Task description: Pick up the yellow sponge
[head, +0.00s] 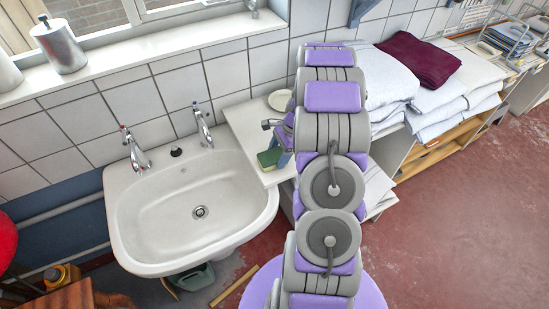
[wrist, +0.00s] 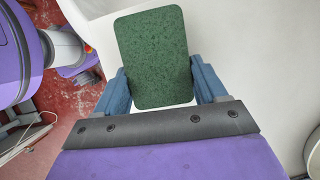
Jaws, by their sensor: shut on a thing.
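The sponge (wrist: 152,55) shows its dark green scouring face in the wrist view. In the head view the sponge (head: 268,158) shows green with a thin yellow part, by the white counter to the right of the sink. My gripper (wrist: 162,88) has its two blue fingers on either side of the sponge, shut on it. In the head view my gripper (head: 279,150) is partly hidden by my arm. I cannot tell whether the sponge touches the counter.
The white sink (head: 150,222) with two taps is left of the counter (head: 247,127). A small pale dish (head: 280,100) sits at the back of the counter. Folded white linens and a maroon cloth (head: 418,59) lie to the right. Red floor is open at the lower right.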

